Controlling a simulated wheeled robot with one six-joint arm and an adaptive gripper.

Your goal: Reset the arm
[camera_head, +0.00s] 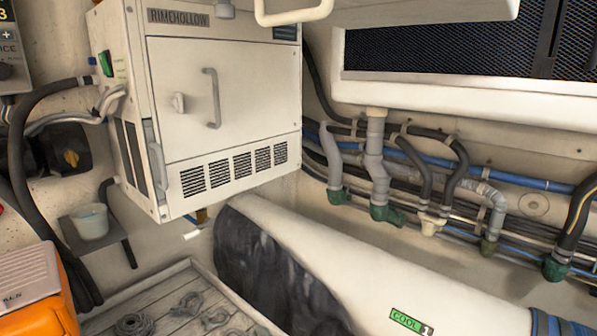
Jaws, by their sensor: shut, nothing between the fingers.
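My gripper and arm do not show in this view. A white cabinet unit (247,131) labelled RIMEHOLLOW hangs on the wall at upper left centre.
A large white cylinder (330,245) with a dark covering runs across the lower right. Pipes and hoses (375,165) line the back wall. A small cup (91,221) sits on a bracket at left. An orange case (54,315) stands at lower left.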

